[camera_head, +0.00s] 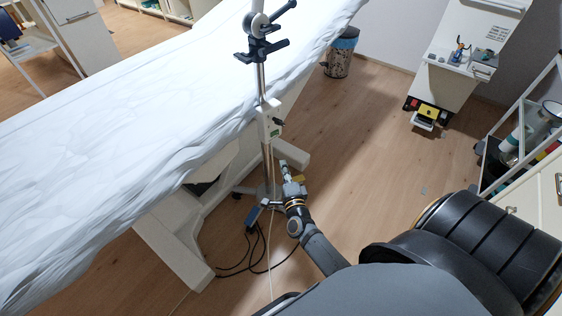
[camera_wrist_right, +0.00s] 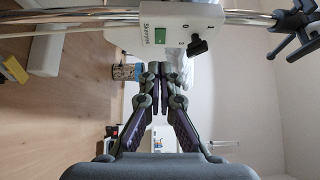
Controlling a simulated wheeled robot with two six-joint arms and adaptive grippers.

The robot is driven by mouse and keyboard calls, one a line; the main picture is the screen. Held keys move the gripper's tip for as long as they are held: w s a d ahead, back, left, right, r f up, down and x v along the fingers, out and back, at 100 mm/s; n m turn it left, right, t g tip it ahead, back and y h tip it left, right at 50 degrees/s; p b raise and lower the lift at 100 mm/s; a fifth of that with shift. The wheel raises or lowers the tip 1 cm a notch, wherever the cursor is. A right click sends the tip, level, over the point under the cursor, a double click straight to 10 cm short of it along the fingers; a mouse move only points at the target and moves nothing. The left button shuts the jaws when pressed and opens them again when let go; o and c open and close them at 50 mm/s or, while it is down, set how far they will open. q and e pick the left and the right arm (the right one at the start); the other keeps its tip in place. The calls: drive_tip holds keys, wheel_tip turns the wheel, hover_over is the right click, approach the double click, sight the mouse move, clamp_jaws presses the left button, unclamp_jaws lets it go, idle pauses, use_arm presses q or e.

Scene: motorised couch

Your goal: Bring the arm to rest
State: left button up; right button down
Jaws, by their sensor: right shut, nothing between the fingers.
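My right arm reaches up from the bottom of the head view, with its right gripper (camera_head: 287,172) near the lower part of a chrome pole. In the right wrist view the right gripper (camera_wrist_right: 153,72) is shut, its fingertips together and nothing between them. A white control box (camera_head: 270,120) with a green switch and a black knob is clamped on the pole (camera_head: 262,78). The box (camera_wrist_right: 160,35) also shows in the wrist view, just beyond the fingertips; I cannot tell whether they touch. My left gripper is not in view.
A couch (camera_head: 110,140) under a white sheet fills the left. Black cables (camera_head: 258,250) and a blue pedal (camera_head: 254,214) lie by the pole's base. A bin (camera_head: 341,52), a white cabinet (camera_head: 450,75) and a trolley (camera_head: 520,130) stand right. The wooden floor between is mostly clear.

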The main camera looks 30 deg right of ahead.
drive_tip(key=s+a+f+n+g+y, duration=0.2)
drive_tip(key=f+n, duration=0.2)
drive_tip(key=f, duration=0.4)
drive_tip(key=s+a+f+n+g+y, duration=0.1)
drive_tip(key=s+f+n+g+y, duration=0.2)
drive_tip(key=f, duration=0.4)
drive_tip(key=s+f+n+g, duration=0.6)
drive_tip(key=s+f+n, duration=0.5)
drive_tip(key=s+f, duration=0.7)
drive_tip(key=s+d+f+n+g, duration=0.2)
drive_tip(key=s+f+n+g, duration=0.25)
drive_tip(key=s, duration=0.75)
use_arm(q)
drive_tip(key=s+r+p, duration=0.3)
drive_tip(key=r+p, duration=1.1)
drive_tip(key=p, duration=0.1)
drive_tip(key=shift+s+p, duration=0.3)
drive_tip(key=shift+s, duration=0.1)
use_arm(e)
drive_tip(key=s+r, duration=0.3)
drive_tip(key=r, duration=0.3)
drive_tip(key=s+r, duration=0.2)
drive_tip(key=r, duration=0.5)
drive_tip(key=shift+s, duration=0.4)
